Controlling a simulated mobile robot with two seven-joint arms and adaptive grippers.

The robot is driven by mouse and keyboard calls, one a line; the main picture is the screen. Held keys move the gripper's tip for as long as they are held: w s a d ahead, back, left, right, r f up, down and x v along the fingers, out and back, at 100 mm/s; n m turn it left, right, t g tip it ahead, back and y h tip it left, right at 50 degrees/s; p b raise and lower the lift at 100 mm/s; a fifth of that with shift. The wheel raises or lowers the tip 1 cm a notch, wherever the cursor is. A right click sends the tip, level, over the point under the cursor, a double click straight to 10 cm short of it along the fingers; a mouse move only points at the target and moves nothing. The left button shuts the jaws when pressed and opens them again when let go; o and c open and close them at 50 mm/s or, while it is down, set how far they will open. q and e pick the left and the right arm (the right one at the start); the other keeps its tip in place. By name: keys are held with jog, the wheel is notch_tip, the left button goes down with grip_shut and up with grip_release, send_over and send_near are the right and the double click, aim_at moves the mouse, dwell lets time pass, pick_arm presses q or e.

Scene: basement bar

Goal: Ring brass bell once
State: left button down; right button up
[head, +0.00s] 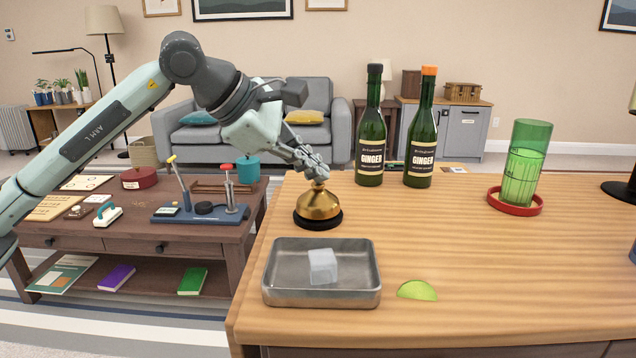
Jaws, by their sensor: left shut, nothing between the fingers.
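The brass bell (318,207) is a gold dome on a black base, standing upright near the left edge of the wooden counter (470,270). My left gripper (318,174) reaches in from the upper left and is shut and empty. Its fingertips are right at the top of the bell, over its button. They hide the top of the button, and I cannot tell whether they touch it. My right gripper is not in view.
A metal tray (284,293) with a clear ice cube (323,266) sits in front of the bell, with a lime wedge (417,291) beside it. Two ginger bottles (371,135) stand behind to the right. A green glass (524,165) stands on a red coaster (515,209). The counter's middle is clear.

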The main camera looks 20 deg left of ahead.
aim_at(313, 184)
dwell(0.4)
pick_arm(q)
jog(key=shift+r+p, duration=0.55)
jog(key=shift+r, duration=0.2)
jog(key=shift+r+p, duration=1.85)
jog(key=shift+r, duration=0.7)
jog(key=shift+f, duration=0.1)
